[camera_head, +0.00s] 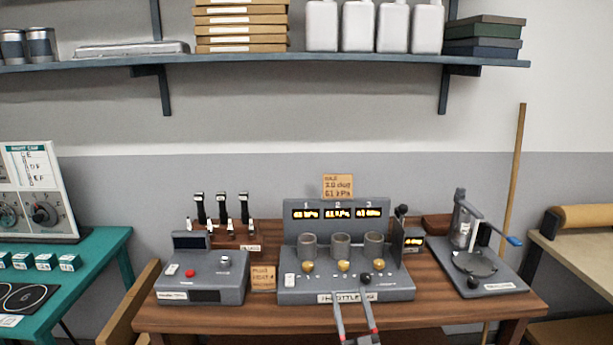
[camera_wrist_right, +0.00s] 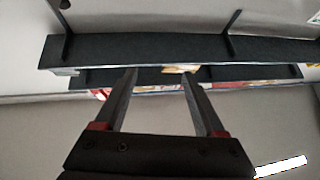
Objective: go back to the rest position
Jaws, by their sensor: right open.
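My right gripper (camera_head: 356,318) comes in at the bottom of the head view, in front of the throttle rig (camera_head: 345,283) on the wooden table. Its two fingers stand apart with nothing between them. In the right wrist view the same gripper (camera_wrist_right: 158,82) points toward the underside of dark shelves, its fingers apart and empty. I cannot tell from the head view whether the fingers touch the rig. My left gripper is in neither view.
The wooden table (camera_head: 240,318) also bears a grey box with a red button (camera_head: 200,278) and a press-like stand (camera_head: 480,265). A teal table (camera_head: 100,255) stands at the left. A loaded shelf (camera_head: 300,64) runs above. A beige bench (camera_head: 580,250) is at right.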

